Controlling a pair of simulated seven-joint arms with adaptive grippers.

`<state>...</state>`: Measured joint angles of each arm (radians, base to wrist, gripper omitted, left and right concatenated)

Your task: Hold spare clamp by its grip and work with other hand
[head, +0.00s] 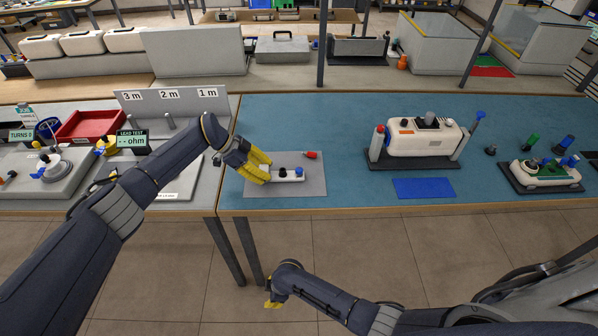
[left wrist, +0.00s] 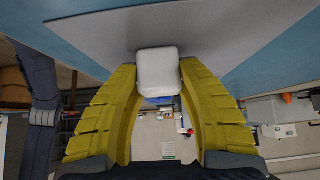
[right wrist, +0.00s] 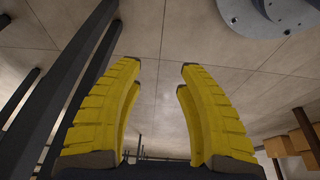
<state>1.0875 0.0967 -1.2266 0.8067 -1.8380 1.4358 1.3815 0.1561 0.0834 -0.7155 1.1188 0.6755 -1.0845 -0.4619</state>
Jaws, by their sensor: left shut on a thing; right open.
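The fingers hide part of that end in the head view. My right gripper (head: 273,303) is low in front of the bench, away from the clamp. In the right wrist view its fingers (right wrist: 160,80) are apart with nothing between them.
A red-tipped piece (head: 310,154) lies behind the clamp on the mat. A white monitor unit (head: 425,137) on a dark base stands right of it, with a blue pad (head: 423,188) in front. A smaller device (head: 545,173) stands far right. The bench's front edge separates my right gripper from the top.

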